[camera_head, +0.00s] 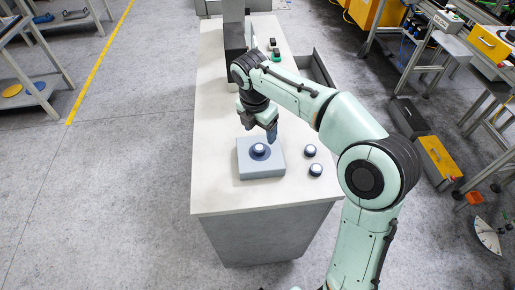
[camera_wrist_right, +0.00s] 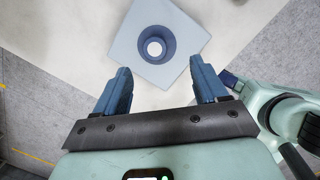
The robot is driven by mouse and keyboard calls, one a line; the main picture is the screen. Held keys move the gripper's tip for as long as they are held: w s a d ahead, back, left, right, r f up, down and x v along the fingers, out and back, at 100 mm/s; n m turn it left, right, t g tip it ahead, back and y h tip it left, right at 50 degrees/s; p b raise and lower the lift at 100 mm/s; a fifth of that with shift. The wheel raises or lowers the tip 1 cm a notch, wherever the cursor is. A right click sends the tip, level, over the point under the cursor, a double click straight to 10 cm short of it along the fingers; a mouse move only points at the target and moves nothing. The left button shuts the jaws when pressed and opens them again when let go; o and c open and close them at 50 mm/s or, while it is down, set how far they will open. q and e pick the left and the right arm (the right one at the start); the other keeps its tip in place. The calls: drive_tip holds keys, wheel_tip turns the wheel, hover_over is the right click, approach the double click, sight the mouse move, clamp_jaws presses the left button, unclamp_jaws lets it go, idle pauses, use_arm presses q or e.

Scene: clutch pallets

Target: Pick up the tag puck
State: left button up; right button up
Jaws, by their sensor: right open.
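A round puck (camera_head: 259,150) with a pale top and dark rim sits on a square blue-grey block (camera_head: 245,168) on the counter. In the right wrist view the block (camera_wrist_right: 125,45) shows a dark blue ring around a white disc (camera_wrist_right: 154,47). Two similar pucks stand right of the block, one farther back (camera_head: 310,151) and one nearer (camera_head: 316,170). I cannot tell which is the tag puck. My right gripper (camera_head: 259,127) is open and empty above the block's back edge. Its two blue fingers (camera_wrist_right: 160,72) are wide apart, with the disc beyond them. My left gripper is not in view.
The pale counter (camera_head: 220,195) is clear in front and left of the block. Small dark and green items (camera_head: 275,55) and a grey open tray (camera_head: 315,70) lie at the back. A grey column (camera_head: 234,35) stands behind my arm.

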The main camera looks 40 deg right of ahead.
sight(259, 147)
drive_tip(key=f, duration=0.3)
drive_tip(key=shift+d, duration=0.2)
drive_tip(key=shift+w+d+f+b, duration=0.1)
drive_tip(key=shift+w+f+b, duration=0.1)
drive_tip(key=shift+f, duration=0.75)
drive_tip(key=shift+w+a+f+b, duration=0.1)
drive_tip(key=shift+w+f+b, duration=0.05)
drive_tip(key=shift+f, duration=0.75)
drive_tip(key=shift+w+d+f+b, duration=0.1)
drive_tip(key=shift+w+f+b, duration=0.1)
drive_tip(key=shift+f, duration=0.75)
drive_tip(key=c, duration=1.2)
drive_tip(key=shift+r, duration=0.15)
